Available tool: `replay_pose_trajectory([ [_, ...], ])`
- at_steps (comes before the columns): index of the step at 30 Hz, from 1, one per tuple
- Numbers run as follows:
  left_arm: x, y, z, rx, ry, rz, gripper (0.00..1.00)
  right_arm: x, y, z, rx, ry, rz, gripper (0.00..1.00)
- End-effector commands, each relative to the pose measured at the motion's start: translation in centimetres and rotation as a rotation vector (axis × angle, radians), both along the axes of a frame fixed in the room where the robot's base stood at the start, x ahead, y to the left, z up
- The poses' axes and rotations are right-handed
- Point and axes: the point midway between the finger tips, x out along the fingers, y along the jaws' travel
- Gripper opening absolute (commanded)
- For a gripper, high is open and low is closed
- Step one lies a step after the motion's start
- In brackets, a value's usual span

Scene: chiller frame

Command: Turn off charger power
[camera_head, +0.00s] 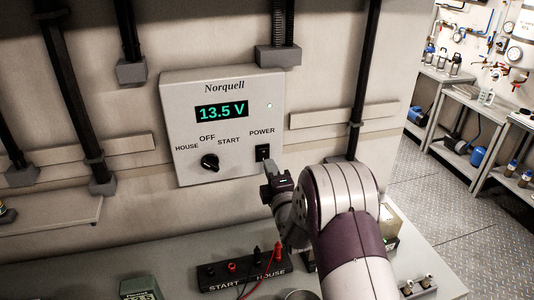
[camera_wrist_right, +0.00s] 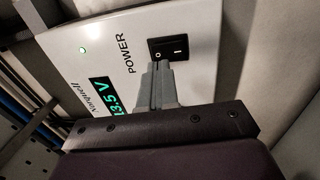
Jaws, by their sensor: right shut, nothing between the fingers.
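The charger (camera_head: 222,127) is a pale wall box marked Norquell. Its display (camera_head: 222,111) reads 13.5 V in green, and a small green light (camera_head: 269,105) is lit. A black knob (camera_head: 210,162) sits under the words HOUSE, OFF and START. The black POWER rocker switch (camera_head: 263,152) is at the lower right; in the right wrist view the switch (camera_wrist_right: 168,48) shows O and I marks. My right gripper (camera_head: 268,164) is shut and empty, its fingertips (camera_wrist_right: 160,66) just at or below the switch. I cannot tell whether they touch it. My left gripper is out of view.
A black terminal block (camera_head: 243,272) marked START and HOUSE, with red and black leads, lies on the bench (camera_head: 130,262) below the charger. Black pipes (camera_head: 367,70) run down the wall. Metal workbenches (camera_head: 455,85) stand at the far right beyond open floor.

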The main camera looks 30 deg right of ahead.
Motion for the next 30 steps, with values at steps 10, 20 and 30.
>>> replay_pose_trajectory([
  [10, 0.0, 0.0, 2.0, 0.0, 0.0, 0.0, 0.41, 3.5, -0.9, 0.5, 0.0, 0.002, 0.0, 0.0],
  [20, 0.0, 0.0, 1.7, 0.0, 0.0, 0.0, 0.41, 3.7, -0.9, 0.4, 0.0, 0.0, 0.0, 0.0],
  [30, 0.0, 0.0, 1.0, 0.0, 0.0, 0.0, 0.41, 4.1, -1.0, 0.6, 0.0, 0.0, 0.0, 0.0],
])
